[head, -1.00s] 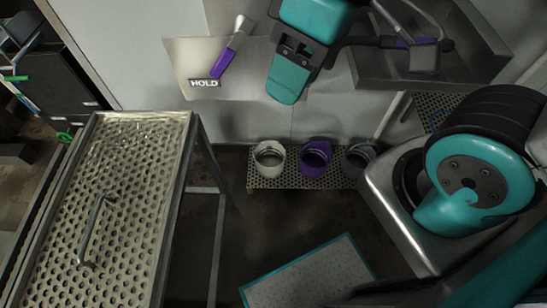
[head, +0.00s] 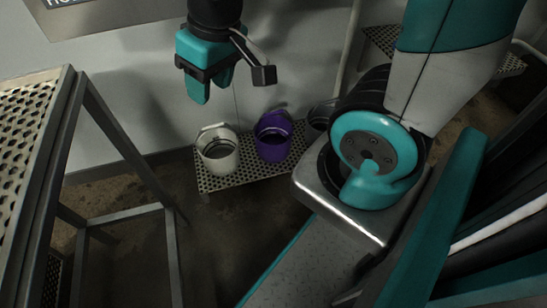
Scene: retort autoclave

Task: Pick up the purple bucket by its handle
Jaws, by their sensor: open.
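The purple bucket (head: 273,140) stands upright on a low perforated shelf, between a white bucket on its left and a dark bucket on its right. Its rim and open top show; its handle cannot be clearly made out at this size. My gripper (head: 199,92), teal and pointing down, is open and empty. In the picture it is above and to the left of the purple bucket, nearer over the white bucket, and apart from both.
The white bucket (head: 218,148) and the dark bucket (head: 320,115), partly hidden by my arm, flank the purple one on the perforated shelf (head: 240,180). A metal table (head: 35,130) stands at left. The wall is close behind the shelf. Open floor lies in front.

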